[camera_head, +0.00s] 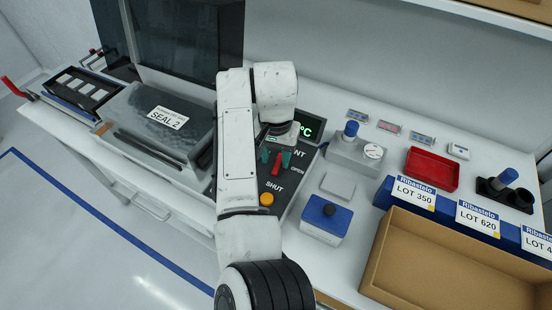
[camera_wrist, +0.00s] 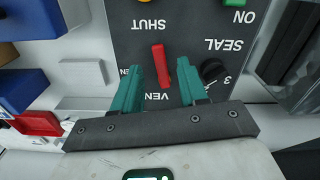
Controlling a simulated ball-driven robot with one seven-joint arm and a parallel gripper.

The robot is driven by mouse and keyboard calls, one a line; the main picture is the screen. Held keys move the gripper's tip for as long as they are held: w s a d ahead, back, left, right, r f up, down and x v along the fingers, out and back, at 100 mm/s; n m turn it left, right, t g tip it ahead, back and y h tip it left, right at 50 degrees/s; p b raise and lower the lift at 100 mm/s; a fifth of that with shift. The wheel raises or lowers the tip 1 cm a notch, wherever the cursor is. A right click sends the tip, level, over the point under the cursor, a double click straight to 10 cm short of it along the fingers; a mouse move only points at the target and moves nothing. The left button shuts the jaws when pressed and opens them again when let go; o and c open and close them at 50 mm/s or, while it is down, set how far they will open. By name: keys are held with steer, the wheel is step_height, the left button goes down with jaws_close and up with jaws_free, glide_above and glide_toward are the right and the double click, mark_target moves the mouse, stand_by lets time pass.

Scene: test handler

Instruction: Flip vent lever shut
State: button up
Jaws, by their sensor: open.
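The vent lever (camera_head: 276,170) is a small red bar on the dark control panel (camera_head: 290,186), near the words VENT, OPEN and SHUT. In the wrist view the red lever (camera_wrist: 158,55) stands between the VENT and SHUT lettering, which appears upside down. I cannot tell for certain which setting it is in. My gripper (camera_head: 276,157) has two teal fingers. It is open, with one finger on each side of the lever; in the wrist view gaps show on both sides of the lever between the fingers (camera_wrist: 159,70). The lever's lower end is partly hidden in the head view.
A black SEAL knob (camera_wrist: 213,70) sits close beside one finger. An orange button (camera_head: 266,199) lies below SHUT. A blue-topped box (camera_head: 325,218), a grey gauge block (camera_head: 350,156) and a red tray (camera_head: 432,169) stand to the right. The sealer (camera_head: 160,118) is at left.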

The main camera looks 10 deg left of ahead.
mark_target(276, 168)
steer(key=shift+f, duration=1.5)
jaws_close()
